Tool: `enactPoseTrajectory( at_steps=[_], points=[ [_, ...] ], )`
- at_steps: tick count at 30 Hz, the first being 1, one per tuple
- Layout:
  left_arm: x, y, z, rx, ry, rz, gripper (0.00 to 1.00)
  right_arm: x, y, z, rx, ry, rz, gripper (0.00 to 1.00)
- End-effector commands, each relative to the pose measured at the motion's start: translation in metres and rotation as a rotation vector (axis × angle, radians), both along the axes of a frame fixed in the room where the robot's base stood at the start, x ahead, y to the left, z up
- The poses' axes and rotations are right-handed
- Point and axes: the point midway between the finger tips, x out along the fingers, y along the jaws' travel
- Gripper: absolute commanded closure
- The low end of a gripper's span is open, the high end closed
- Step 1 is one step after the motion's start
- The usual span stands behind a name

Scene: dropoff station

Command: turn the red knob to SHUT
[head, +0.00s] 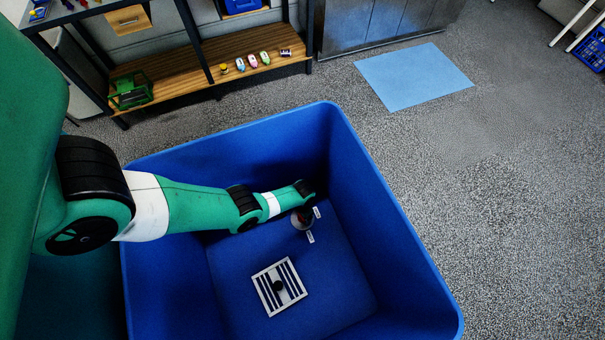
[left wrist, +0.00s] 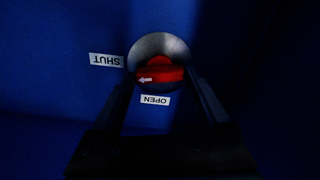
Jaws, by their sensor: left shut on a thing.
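The red knob (left wrist: 165,73) sits on a round grey metal plate (left wrist: 172,44) on the blue bin's inside. Its white arrow points left in the left wrist view, toward the side of the SHUT label (left wrist: 106,61) and a little below it. The OPEN label (left wrist: 155,100) is below the knob; both labels read upside down. My left gripper (left wrist: 162,78) is shut on the red knob, one finger on each side. In the head view my left arm reaches into the bin and partly covers the knob plate (head: 302,222); its fingers are hard to make out. My right gripper is not in view.
The blue bin (head: 390,225) has high walls around my left arm. A white-and-dark striped square panel with a black knob (head: 279,287) lies on its floor. A shelf (head: 200,75) with small items stands behind. A light blue mat (head: 414,77) lies on open grey floor.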

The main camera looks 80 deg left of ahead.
Motion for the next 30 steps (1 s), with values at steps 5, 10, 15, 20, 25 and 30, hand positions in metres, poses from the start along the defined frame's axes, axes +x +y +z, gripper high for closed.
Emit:
enactPoseTrajectory(
  at_steps=[5, 10, 15, 20, 25, 30],
  points=[
    [-0.0006, 0.0000, -0.0009, 0.001, 0.000, -0.100, 0.76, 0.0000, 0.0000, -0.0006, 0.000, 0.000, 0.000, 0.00],
    [-0.0006, 0.0000, -0.0010, 0.001, 0.000, -0.160, 0.76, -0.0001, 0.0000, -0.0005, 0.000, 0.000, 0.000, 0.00],
    [-0.0007, -0.0001, -0.0011, 0.001, 0.000, -0.187, 0.76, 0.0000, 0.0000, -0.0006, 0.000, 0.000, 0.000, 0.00],
    [-0.0007, -0.0001, -0.0011, 0.001, 0.000, -0.193, 0.76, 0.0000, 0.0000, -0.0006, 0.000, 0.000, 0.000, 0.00],
    [-0.0007, -0.0001, -0.0012, 0.001, 0.000, -0.192, 0.76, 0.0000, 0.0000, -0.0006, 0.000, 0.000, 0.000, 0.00],
    [-0.0006, 0.0000, -0.0011, 0.001, 0.000, -0.191, 0.02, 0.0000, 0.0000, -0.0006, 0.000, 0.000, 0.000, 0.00]
  ],
)
